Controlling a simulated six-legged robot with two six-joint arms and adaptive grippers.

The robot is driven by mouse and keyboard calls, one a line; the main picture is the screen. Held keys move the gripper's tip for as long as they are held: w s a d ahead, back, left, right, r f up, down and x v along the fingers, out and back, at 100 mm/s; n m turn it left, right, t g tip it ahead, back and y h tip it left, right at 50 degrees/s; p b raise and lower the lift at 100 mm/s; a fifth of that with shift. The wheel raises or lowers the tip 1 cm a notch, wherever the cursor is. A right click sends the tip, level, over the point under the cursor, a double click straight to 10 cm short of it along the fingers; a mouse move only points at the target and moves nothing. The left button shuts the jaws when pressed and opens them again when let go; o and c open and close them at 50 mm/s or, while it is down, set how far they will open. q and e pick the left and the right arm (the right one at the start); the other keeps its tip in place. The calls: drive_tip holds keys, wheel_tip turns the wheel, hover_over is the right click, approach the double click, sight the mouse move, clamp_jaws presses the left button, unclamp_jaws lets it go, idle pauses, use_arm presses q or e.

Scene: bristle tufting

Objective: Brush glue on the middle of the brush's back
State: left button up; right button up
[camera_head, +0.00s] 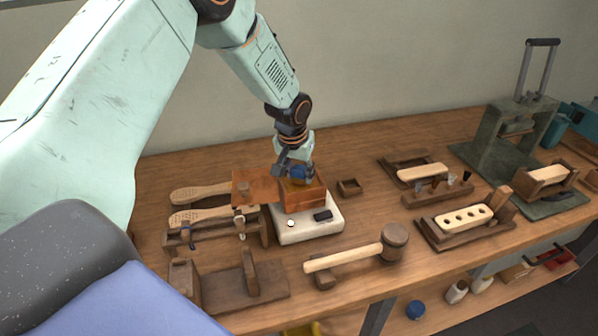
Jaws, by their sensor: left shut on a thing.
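My left gripper (294,172) points down over an open copper-coloured box (303,196) on a white plate with a knob and a dark display (322,215). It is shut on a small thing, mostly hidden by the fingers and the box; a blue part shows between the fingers. Whether this thing touches what is in the box cannot be told. A pale long-handled brush body (198,214) lies at the left by a dark wooden frame with small clamps (214,236). Another pale one (200,193) lies behind it. Which brush is meant is unclear. My right gripper is not in view.
A flat copper-coloured panel (254,186) adjoins the box at left. A wooden mallet (345,257) lies in front. Pale blocks sit in dark holders, one with several holes (465,217). A dark press (510,130) stands at the back right. The bench (370,210) is bare right of the plate.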

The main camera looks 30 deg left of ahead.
sight(299, 169)
use_arm(q)
drive_tip(key=shift+f, duration=0.1)
wheel_tip(299, 169, up, 2)
drive_tip(key=shift+r+p, duration=0.1)
drive_tip(key=shift+p, duration=0.95)
wheel_tip(299, 169, up, 5)
drive_tip(key=p, duration=0.5)
